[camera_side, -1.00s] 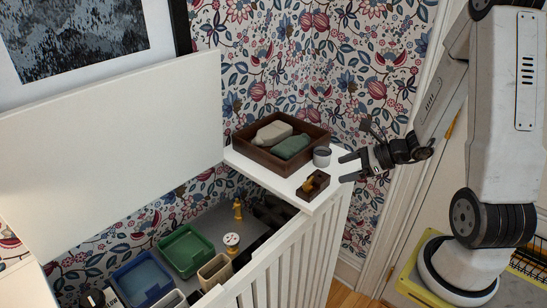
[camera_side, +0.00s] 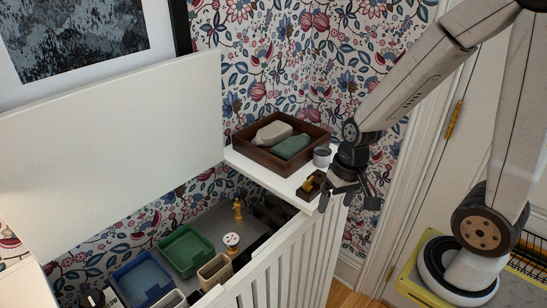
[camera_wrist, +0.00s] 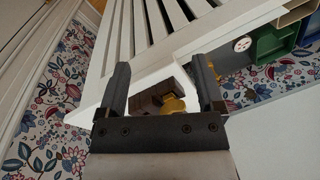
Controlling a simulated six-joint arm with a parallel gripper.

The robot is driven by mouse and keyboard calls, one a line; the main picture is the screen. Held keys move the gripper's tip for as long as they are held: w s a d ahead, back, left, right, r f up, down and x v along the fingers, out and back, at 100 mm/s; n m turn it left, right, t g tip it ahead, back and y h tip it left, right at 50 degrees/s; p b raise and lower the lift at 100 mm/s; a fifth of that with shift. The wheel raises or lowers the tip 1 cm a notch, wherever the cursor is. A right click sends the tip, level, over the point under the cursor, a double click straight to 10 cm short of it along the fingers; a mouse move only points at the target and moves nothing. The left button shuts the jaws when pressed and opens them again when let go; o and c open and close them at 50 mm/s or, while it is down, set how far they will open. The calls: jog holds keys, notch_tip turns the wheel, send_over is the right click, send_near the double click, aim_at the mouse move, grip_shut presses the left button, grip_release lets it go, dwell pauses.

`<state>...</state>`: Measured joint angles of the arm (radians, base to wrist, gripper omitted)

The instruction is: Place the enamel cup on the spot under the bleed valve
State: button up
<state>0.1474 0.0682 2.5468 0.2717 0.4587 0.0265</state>
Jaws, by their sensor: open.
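The enamel cup (camera_side: 321,156), small and pale with a dark inside, stands on the white ledge (camera_side: 288,186) by the right corner of a wooden tray. My gripper (camera_side: 346,203) points down at the ledge's right end, just in front of the cup and apart from it. It is open. In the wrist view its two fingers (camera_wrist: 162,78) frame a brass piece (camera_wrist: 172,104) in a small dark box. The cup is not clear there. A small brass fitting (camera_side: 238,209), possibly the bleed valve, stands inside the open cabinet. The spot under it is not distinct.
The small dark box (camera_side: 310,188) sits at the ledge's front edge. Below, the cabinet holds a green bin (camera_side: 187,250), a blue bin (camera_side: 143,280), a beige bin (camera_side: 215,270) and a white round-topped object (camera_side: 231,241). A slatted front borders it.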

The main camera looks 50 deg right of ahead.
jog(key=n, duration=0.1)
jog(key=w+a+r+n+t, duration=0.1)
jog(key=n, duration=0.1)
jog(key=w+n+h, duration=0.1)
jog(key=shift+a+r+n+t, duration=0.3)
jog(key=shift+a+r+n, duration=0.05)
jog(key=shift+a+n, duration=0.05)
jog(key=shift+o, duration=1)
